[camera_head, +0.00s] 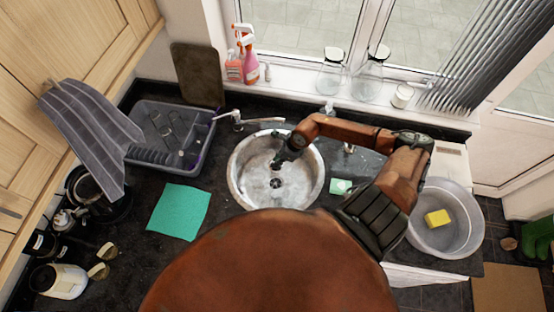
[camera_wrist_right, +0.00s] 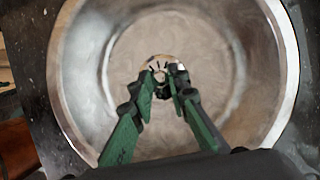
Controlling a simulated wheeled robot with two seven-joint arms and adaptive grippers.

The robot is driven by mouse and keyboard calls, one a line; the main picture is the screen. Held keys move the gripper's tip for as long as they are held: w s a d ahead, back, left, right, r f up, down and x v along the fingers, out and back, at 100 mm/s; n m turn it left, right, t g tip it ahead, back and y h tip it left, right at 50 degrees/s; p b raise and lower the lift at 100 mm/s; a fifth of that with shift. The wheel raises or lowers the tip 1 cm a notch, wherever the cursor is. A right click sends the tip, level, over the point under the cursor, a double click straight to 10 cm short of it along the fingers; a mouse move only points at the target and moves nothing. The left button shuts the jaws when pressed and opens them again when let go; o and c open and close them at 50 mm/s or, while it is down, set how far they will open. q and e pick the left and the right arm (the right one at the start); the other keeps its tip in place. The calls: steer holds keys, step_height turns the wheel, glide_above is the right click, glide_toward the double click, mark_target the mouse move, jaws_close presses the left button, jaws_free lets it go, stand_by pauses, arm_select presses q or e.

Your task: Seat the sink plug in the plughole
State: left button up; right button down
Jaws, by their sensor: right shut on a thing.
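The round steel sink (camera_head: 306,193) is set in the dark worktop, and its bowl (camera_wrist_right: 220,110) fills most of the right wrist view. The plughole (camera_head: 275,183) shows as a small dark-centred ring in the bowl's floor. My right gripper (camera_head: 278,163) reaches over the bowl from the right, just behind the plughole in the head view. Its green fingers (camera_wrist_right: 164,72) are shut on a small dark thing between them, which I take to be the sink plug (camera_wrist_right: 162,92). The fingers hide much of it, and its height above the plughole is unclear. My left gripper is not in view.
A tap (camera_head: 240,120) stands behind the sink. A grey dish rack (camera_head: 190,154) and a teal cloth (camera_head: 180,211) are left of it. A washing-up bowl (camera_head: 468,240) with a yellow sponge (camera_head: 437,218) is at the right. Bottles (camera_head: 247,55) and glass jars (camera_head: 368,78) line the windowsill.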

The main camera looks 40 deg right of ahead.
steer(key=shift+f+b, duration=1.75)
steer(key=shift+f, duration=1.15)
steer(key=c, duration=1.8)
jaws_free()
steer(key=shift+o, duration=0.2)
step_height(320, 180, up, 7)
steer(key=p, duration=0.4)
steer(key=shift+r+p, duration=0.1)
steer(key=shift+p, duration=0.3)
